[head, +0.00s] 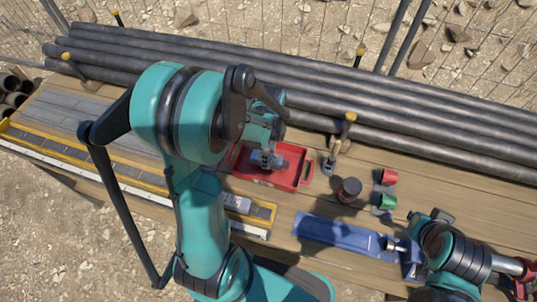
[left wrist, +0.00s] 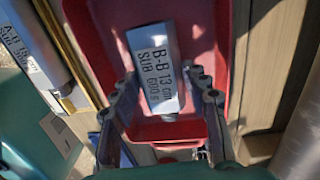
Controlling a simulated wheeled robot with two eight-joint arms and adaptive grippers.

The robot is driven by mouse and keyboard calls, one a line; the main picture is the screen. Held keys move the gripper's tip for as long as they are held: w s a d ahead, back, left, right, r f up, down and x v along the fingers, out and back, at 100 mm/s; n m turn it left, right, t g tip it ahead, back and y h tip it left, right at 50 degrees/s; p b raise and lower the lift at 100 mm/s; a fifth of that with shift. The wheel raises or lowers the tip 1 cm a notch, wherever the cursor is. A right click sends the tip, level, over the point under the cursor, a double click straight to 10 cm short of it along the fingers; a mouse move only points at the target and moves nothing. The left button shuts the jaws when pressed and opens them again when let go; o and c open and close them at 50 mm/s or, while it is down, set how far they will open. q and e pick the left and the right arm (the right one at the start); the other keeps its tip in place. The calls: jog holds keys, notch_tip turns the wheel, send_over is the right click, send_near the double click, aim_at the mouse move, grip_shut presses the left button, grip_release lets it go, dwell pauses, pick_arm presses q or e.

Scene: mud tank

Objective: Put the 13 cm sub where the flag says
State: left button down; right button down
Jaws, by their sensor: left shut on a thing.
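In the head view my left gripper (head: 268,158) points down over the red tray (head: 302,160), and the sub is mostly hidden there. I cannot make out a flag.
Long dark pipes (head: 330,92) lie along the back. A yellow-edged rack (head: 125,178) runs left, with another labelled grey block (left wrist: 25,50) beside the tray.

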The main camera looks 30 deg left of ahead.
pick_arm(q)
jog(key=shift+f+b, duration=0.3)
jog(key=shift+b, duration=0.15)
dwell(0.4)
jog(key=shift+c, duration=2)
grip_release()
notch_tip(320, 180, up, 7)
jog(key=p, duration=0.5)
jog(key=shift+r+p, duration=0.1)
jog(key=shift+p, duration=0.2)
